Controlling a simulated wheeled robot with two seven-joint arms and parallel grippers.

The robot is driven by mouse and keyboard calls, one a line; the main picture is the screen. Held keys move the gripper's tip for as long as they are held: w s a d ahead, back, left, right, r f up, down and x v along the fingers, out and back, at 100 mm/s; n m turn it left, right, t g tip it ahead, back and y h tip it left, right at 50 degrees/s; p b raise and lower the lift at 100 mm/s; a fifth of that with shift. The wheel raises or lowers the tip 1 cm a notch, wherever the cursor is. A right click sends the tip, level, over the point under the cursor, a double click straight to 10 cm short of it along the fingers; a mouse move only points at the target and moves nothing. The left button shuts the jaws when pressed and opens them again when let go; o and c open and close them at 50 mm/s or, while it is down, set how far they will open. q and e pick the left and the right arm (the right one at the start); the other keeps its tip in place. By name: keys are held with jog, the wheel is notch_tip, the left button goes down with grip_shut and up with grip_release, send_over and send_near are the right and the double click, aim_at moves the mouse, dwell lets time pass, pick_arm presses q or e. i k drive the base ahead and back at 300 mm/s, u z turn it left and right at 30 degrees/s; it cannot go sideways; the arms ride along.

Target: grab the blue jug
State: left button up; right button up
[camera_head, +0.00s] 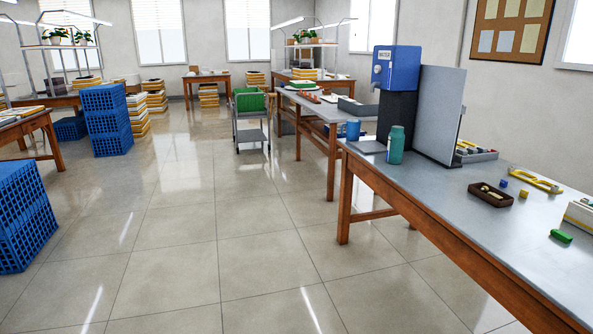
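A small blue jug (353,130) shows just left of the teal bottle, near the far left corner of the near workbench. I cannot tell whether it stands on this bench or on the bench behind. Neither of my grippers is in view, so nothing of mine is seen near the jug.
The near workbench (470,230) holds a teal bottle (395,146), a blue machine (397,68), a grey panel (440,112), a dark tray (490,194) and a green object (561,236). Blue crates (106,120) stand at left. A cart (250,118) stands mid-room. The front floor is clear.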

aim_at(353, 125)
jog(key=u, duration=0.5)
jog(key=i, duration=2.55)
jog(key=z, duration=0.2)
jog(key=i, duration=1.75)
jog(key=z, duration=2)
jog(key=i, duration=0.9)
jog(key=z, duration=0.6)
